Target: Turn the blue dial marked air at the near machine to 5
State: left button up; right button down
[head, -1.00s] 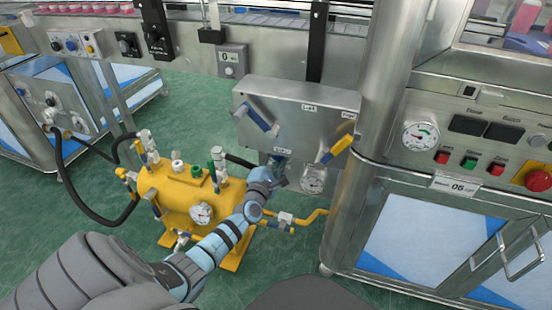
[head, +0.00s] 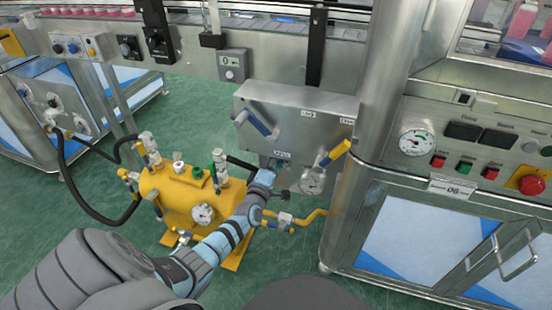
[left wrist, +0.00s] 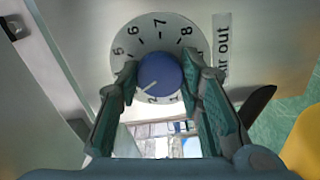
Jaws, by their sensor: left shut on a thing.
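The blue dial (left wrist: 160,76) sits on a white numbered disc (left wrist: 160,28) in the left wrist view. Its white mark points to the lower left, beside the 2 and around where a hidden 3 would be. The 5 shows at the upper left of the disc. A label at its right is partly cut off and reads "...r out". My left gripper (left wrist: 158,88) has its green-padded fingers on both sides of the dial and is shut on it. In the head view the left gripper (head: 273,167) is at the lower edge of the steel box, hiding the dial. My right gripper is out of view.
The steel box (head: 290,112) carries a blue-handled lever (head: 256,122), a yellow-handled lever (head: 336,153) and a round gauge (head: 312,181) right of my gripper. A yellow tank (head: 175,200) with hoses and valves stands below and left. A steel column (head: 372,120) stands at the right.

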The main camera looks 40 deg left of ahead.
pick_arm(q)
jog(key=shift+m+p, duration=1.6)
jog(key=shift+m, duration=4.5)
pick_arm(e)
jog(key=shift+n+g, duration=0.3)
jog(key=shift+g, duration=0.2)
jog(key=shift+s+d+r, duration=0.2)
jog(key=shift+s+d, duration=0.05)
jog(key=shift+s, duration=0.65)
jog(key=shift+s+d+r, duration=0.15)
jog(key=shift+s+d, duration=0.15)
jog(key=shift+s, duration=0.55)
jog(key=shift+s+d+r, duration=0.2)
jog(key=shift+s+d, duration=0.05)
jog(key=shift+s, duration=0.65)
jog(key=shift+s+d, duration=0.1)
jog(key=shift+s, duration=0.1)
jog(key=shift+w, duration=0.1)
pick_arm(q)
jog(key=o, duration=1.2)
jog(key=shift+c, duration=0.2)
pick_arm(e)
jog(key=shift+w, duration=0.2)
pick_arm(q)
jog(key=shift+s, duration=0.1)
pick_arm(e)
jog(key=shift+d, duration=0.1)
